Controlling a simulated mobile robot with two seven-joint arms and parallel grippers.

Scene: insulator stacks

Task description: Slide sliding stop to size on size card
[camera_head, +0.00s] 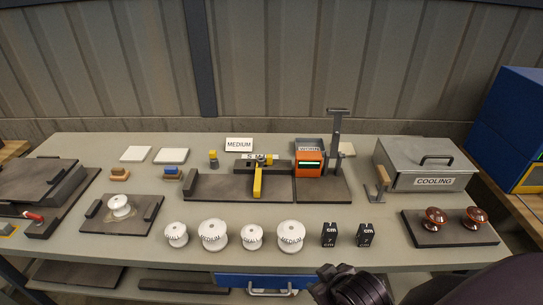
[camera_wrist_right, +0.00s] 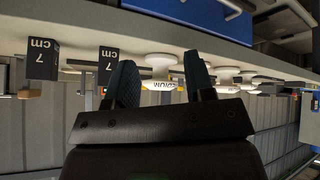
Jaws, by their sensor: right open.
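The white size card (camera_head: 239,144) reads MEDIUM and stands at the back of the bench. In front of it is a dark fixture (camera_head: 222,188) with a raised scale bar, where an S is readable. The sliding stop (camera_head: 257,181), with a yellow arm, sits across this bar near its middle. Its exact mark is too small to read. My right gripper (camera_head: 324,284) is at the front edge, well short of the stop. In the right wrist view its two fingers (camera_wrist_right: 160,82) are apart with nothing between them. My left gripper is out of view.
Several white insulator discs (camera_head: 213,235) and two black 7 cm blocks (camera_head: 329,234) line the front. An orange display device (camera_head: 309,163) and upright stand (camera_head: 337,150) are right of the fixture. A grey COOLING box (camera_head: 425,165) is at right.

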